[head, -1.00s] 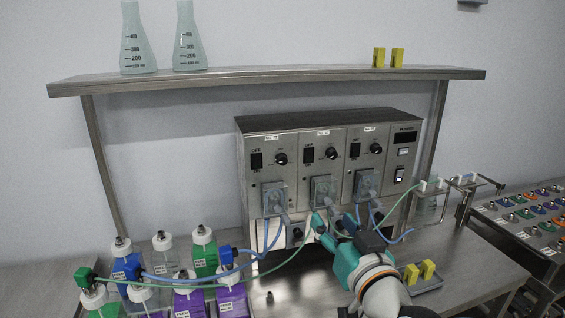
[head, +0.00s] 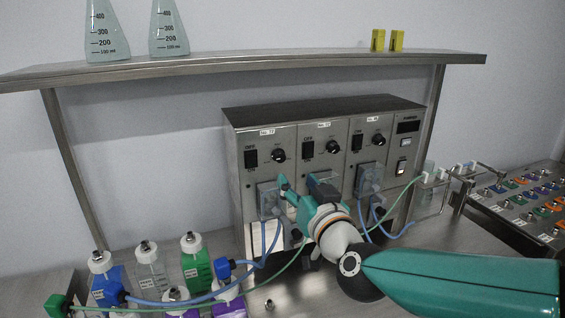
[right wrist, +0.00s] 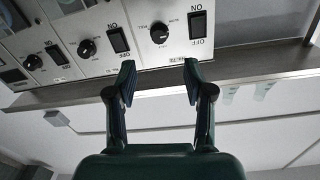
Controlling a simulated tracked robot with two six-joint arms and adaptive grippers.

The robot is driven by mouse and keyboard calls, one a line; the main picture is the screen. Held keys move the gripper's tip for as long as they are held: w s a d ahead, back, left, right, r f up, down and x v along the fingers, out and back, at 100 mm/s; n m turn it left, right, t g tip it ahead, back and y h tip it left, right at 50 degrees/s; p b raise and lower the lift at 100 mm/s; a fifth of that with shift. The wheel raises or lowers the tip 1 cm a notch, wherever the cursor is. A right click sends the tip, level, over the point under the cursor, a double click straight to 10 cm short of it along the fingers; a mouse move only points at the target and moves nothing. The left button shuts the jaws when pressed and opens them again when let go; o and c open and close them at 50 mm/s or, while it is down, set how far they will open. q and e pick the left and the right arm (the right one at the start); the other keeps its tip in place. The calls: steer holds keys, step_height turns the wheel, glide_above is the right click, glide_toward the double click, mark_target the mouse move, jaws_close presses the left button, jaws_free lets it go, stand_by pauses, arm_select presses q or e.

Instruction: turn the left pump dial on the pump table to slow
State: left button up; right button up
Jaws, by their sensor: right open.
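The left pump dial (head: 278,155) is a small black knob on the leftmost panel of the steel pump unit, right of a black rocker switch (head: 251,158). The dial also shows upside down in the right wrist view (right wrist: 159,33), beyond and between my fingertips. Its exact setting is too small to read. My right gripper (head: 287,187) is open and empty, in front of the left pump head and below the dial, not touching it. Its two fingers (right wrist: 159,76) stand apart in the right wrist view. My left gripper is not in view.
Similar dials (head: 332,146) sit on the other pumps. A clear pump head (head: 268,196) and blue tubing (head: 262,245) lie close to my right gripper. Capped bottles (head: 197,262) stand at front left. A shelf (head: 250,66) with flasks runs above the unit.

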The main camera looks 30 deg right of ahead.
mark_target(281, 159)
steer(key=p+x, duration=0.1)
steer(key=x, duration=0.9)
steer(key=shift+w+p, duration=0.2)
steer(key=shift+p, duration=0.1)
jaws_close()
